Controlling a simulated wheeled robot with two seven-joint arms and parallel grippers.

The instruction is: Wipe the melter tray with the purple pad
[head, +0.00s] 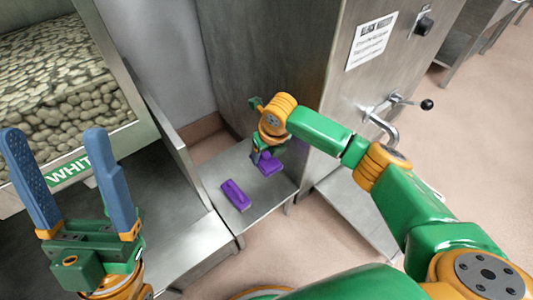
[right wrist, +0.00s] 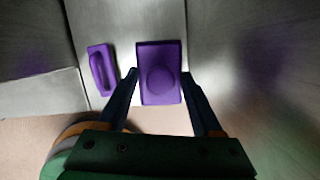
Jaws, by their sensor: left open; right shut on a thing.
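My right gripper (right wrist: 160,88) is shut on a purple pad (right wrist: 160,58), a flat block with a round raised middle. In the head view this pad (head: 269,164) is low over the grey metal shelf, partly hidden by the gripper; I cannot tell whether it touches. A second purple piece (head: 236,195) lies on the shelf to its left; in the right wrist view it (right wrist: 102,69) has a raised grip. A flat metal tray (head: 352,213) juts out below the tap of the cabinet labelled black melter. My left gripper (head: 56,140) is open and empty at the left.
The black melter cabinet (head: 270,50) stands behind the shelf (head: 265,213), with a bent tap (head: 383,120) and lever on its front. A bin of pale round pieces (head: 70,100), marked WHIT, is at the upper left. Open floor (head: 480,160) lies right.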

